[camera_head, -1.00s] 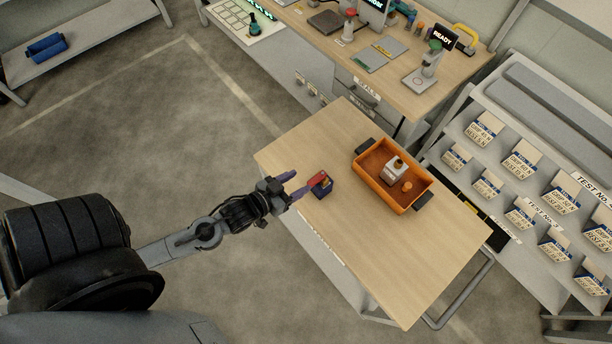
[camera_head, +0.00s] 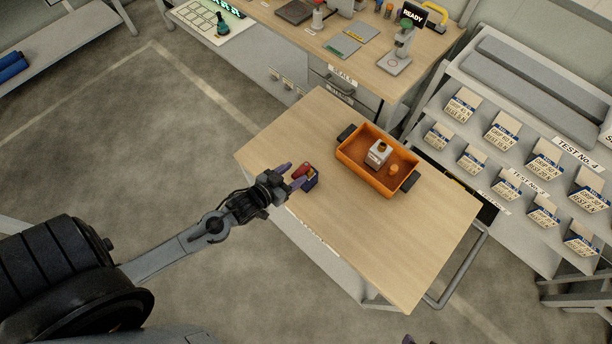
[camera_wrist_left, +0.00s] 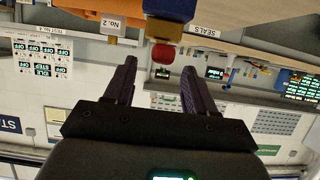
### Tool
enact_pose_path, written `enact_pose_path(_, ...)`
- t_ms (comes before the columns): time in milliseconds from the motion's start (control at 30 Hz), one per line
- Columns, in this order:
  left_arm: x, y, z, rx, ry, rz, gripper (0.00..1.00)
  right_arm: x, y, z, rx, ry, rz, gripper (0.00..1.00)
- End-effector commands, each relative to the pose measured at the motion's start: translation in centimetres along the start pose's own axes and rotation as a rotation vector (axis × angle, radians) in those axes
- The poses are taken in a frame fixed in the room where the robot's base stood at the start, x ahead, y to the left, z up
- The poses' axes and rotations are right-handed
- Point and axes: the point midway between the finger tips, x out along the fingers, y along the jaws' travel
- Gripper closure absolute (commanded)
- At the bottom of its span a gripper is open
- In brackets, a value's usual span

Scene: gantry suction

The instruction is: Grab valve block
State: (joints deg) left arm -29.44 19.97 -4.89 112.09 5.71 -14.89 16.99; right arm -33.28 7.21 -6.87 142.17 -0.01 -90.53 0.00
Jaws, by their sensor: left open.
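A small blue block with a red knob and a brass part (camera_head: 309,180), which looks like the valve block, sits near the left edge of the wooden cart top. My left gripper (camera_head: 291,176) is open at that edge, its dark purple fingers reaching toward the block. In the left wrist view the blue body (camera_wrist_left: 169,9) shows at the top, with the red knob (camera_wrist_left: 163,54) below it, between the finger lines. The open fingers (camera_wrist_left: 158,66) appear beside the knob; I cannot tell whether they touch it. Small dark tips at the bottom edge of the head view may be my right gripper (camera_head: 408,340).
An orange tray (camera_head: 352,164) on the cart holds a grey-white part (camera_head: 378,153) and an orange knob. The near part of the cart top (camera_head: 390,255) is clear. A workbench (camera_head: 300,38) stands behind, and a rack with labelled bins (camera_head: 503,130) is at the right.

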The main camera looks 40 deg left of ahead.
Motion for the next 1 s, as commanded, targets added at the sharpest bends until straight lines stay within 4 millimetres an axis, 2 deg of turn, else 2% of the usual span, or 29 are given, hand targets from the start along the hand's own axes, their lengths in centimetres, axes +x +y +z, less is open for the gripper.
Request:
enact_pose_path(133, 2.0, 0.0, -0.8, 0.000, 0.003, -0.001, 0.45, -0.3, 0.0, -0.1, 0.003, 0.000, -0.002, 0.49)
enact_pose_path(300, 3.6, 0.1, -0.5, -0.001, 0.001, 0.000, 0.45, -0.2, -0.1, -0.1, 0.006, 0.001, -0.004, 0.49)
enact_pose_path(633, 4.0, 0.1, -0.5, -0.001, 0.000, 0.000, 0.46, -0.2, -0.2, -0.2, 0.009, 0.001, -0.007, 0.49)
enact_pose_path(900, 4.0, 0.1, -0.5, 0.000, 0.000, 0.000, 0.88, -0.2, -0.2, -0.1, 0.008, 0.001, -0.006, 0.49)
enact_pose_path(1000, 4.0, 0.1, -0.5, 0.000, 0.000, 0.000, 1.00, -0.2, -0.1, -0.1, 0.006, 0.001, -0.005, 0.49)
